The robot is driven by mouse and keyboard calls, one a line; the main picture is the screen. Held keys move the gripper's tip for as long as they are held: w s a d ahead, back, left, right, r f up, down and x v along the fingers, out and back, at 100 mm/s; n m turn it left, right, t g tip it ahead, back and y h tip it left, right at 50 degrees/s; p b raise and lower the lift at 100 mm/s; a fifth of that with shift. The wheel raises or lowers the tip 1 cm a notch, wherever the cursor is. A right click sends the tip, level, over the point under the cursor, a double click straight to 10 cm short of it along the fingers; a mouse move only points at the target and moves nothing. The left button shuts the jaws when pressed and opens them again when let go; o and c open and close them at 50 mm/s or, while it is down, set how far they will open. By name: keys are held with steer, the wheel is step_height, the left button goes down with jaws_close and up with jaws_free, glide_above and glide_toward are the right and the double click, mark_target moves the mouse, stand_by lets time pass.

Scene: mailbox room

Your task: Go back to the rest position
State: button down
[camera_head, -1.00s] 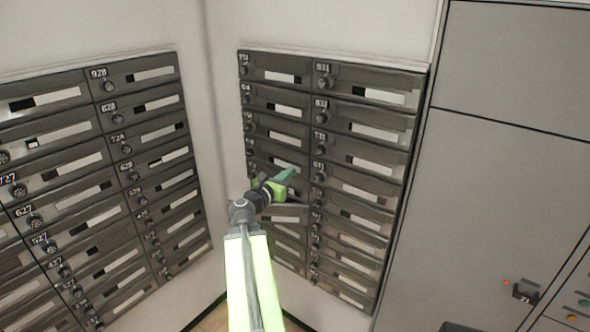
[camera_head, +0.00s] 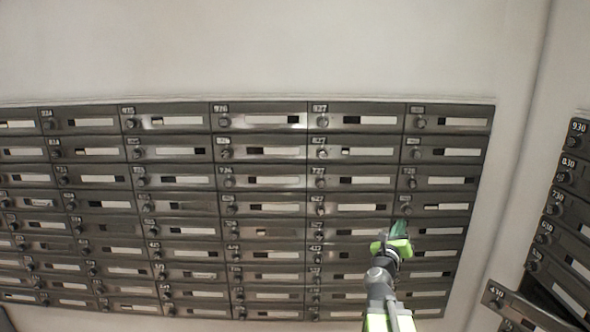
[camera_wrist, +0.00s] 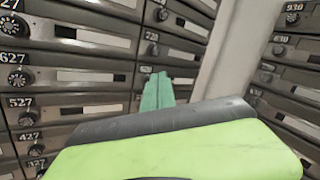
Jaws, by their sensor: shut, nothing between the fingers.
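My gripper (camera_head: 400,238) shows in the head view in front of the lower right part of a wide bank of mailboxes (camera_head: 265,180). It is green, with its teal fingers pointing up and away. In the wrist view the teal fingers (camera_wrist: 157,92) lie together, with nothing between them. The green and grey gripper body fills the bottom of that view. The arm is stretched out toward the mailboxes, and I cannot tell how far the fingertips are from the doors.
A second mailbox bank (camera_head: 575,215) stands on the right wall past the corner. One of its doors, marked 430 (camera_head: 520,306), sticks out at the lower right. Bare wall (camera_head: 250,50) lies above the banks.

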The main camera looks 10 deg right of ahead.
steer(key=w+a+f+n+y, duration=0.4)
steer(key=a+n, duration=0.3)
steer(key=a, duration=0.4)
steer(key=w+a+f+n+t+y+b, duration=0.1)
steer(key=w+a+f+n+y, duration=0.15)
steer(key=a+n+y, duration=0.7)
steer(key=w+a+f+n+y, duration=0.25)
steer(key=a+f+n, duration=0.2)
steer(key=a, duration=0.95)
steer(key=s+a+f+n+g+y, duration=0.1)
steer(key=s+a+f+n+g, duration=0.55)
steer(key=f+n, duration=0.3)
steer(key=s+d+f+n+g+h, duration=0.1)
steer(key=s+f+n+g, duration=0.3)
steer(key=s, duration=0.4)
steer(key=s+d+f+n+g+h, duration=0.2)
steer(key=s+d+f+n+g, duration=0.2)
steer(key=s, duration=0.4)
steer(key=shift+s+d+f+n+b, duration=0.2)
steer(key=shift+s+f+n+b, duration=0.15)
steer(key=shift+n, duration=0.3)
steer(key=shift+w+g, duration=0.1)
steer(key=shift+g, duration=0.15)
